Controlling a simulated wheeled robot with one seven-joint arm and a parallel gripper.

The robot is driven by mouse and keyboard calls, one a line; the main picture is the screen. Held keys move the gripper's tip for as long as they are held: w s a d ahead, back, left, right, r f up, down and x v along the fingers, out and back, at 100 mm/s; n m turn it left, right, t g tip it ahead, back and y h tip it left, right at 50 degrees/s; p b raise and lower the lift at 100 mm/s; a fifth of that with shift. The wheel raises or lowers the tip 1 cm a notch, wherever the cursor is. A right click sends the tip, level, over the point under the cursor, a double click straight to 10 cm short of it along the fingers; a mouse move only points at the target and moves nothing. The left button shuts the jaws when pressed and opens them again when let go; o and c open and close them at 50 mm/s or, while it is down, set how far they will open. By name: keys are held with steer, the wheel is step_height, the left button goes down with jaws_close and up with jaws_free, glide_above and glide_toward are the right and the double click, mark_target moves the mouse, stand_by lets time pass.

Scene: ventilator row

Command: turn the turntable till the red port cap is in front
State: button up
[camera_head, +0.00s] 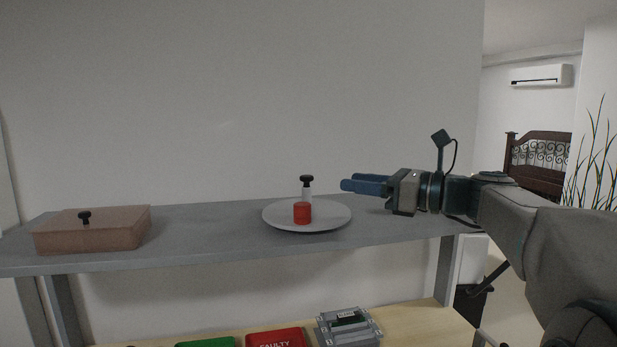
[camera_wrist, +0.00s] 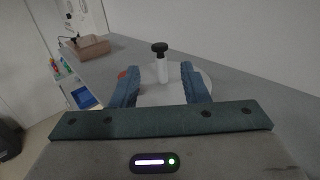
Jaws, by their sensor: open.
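The turntable (camera_head: 335,221) is a round pale disc on the grey shelf. A white post with a black knob (camera_head: 307,180) stands on it. The red port cap (camera_head: 302,213) sits on the disc's near side in the head view, in front of the post. In the wrist view the red cap (camera_wrist: 122,74) shows only as a small bit at the left finger, mostly hidden. The black knob (camera_wrist: 159,48) shows between my fingers there, beyond the tips. My gripper (camera_head: 343,185) is open and empty, to the right of the knob, above the shelf and apart from it.
A pinkish-brown box with a black knob (camera_head: 95,230) stands at the shelf's left end. Below are a green tray (camera_head: 205,342), a red tray marked FAULTY (camera_head: 276,339) and a grey device (camera_head: 348,328). The shelf (camera_head: 200,222) between box and turntable is clear.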

mark_target(306, 176)
steer(key=p+x, duration=0.1)
steer(key=x, duration=1)
steer(key=shift+a, duration=0.15)
